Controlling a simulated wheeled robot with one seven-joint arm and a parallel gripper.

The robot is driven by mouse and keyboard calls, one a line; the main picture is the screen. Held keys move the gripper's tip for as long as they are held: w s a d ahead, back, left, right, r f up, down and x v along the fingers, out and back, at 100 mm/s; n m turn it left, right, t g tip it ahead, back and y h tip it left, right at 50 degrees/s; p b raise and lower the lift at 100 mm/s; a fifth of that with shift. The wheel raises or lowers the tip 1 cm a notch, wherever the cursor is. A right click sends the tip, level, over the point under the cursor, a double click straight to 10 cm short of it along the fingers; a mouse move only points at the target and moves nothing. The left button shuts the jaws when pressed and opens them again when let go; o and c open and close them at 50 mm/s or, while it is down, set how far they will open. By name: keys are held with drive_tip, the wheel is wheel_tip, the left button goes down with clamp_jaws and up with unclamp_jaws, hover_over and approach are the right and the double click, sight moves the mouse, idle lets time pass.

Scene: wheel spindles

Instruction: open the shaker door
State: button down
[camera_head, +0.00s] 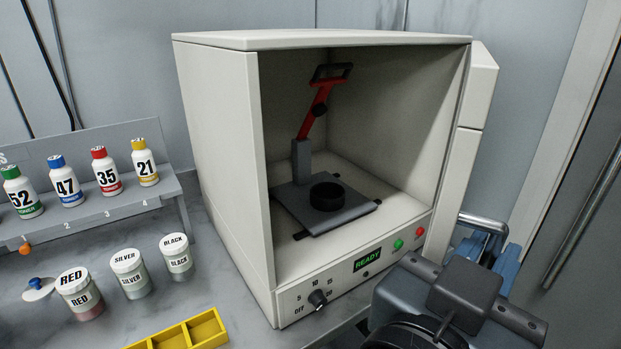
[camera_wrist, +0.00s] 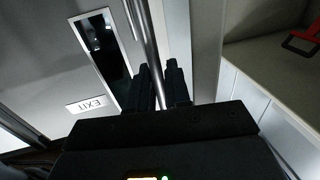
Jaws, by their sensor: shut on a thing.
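The shaker (camera_head: 215,130) is a beige box with its front open to view. Its door (camera_head: 455,185) stands swung out at the right side, seen nearly edge-on. The metal door handle (camera_head: 484,222) sticks out from the door's far side. My gripper (camera_head: 487,243) is shut on the handle, partly hidden behind my dark wrist. In the wrist view the bar of the handle (camera_wrist: 147,45) runs between the two dark fingers of my gripper (camera_wrist: 160,82). Inside the shaker, a red clamp (camera_head: 315,110) stands over a dark platform (camera_head: 340,212).
Numbered bottles stand on a grey rack (camera_head: 100,212) at left. Lidded jars, including the red one (camera_head: 80,295), and a yellow tray (camera_head: 185,335) are on the counter. A wall and a door frame (camera_head: 570,130) lie at right.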

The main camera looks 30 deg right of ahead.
drive_tip(key=shift+s+d+p, duration=0.5)
drive_tip(key=shift+s+p, duration=0.25)
drive_tip(key=shift+p, duration=0.2)
drive_tip(key=shift+f, duration=0.1)
drive_tip(key=c, duration=1.3)
unclamp_jaws()
drive_tip(key=shift+a, duration=0.1)
drive_tip(key=shift+s+a+b, duration=0.25)
drive_tip(key=shift+a, duration=1)
drive_tip(key=shift+s+a+b, duration=0.25)
drive_tip(key=shift+s+a, duration=0.05)
drive_tip(key=shift+a, duration=1)
drive_tip(key=shift+s+a+b, duration=0.25)
drive_tip(key=shift+a, duration=1)
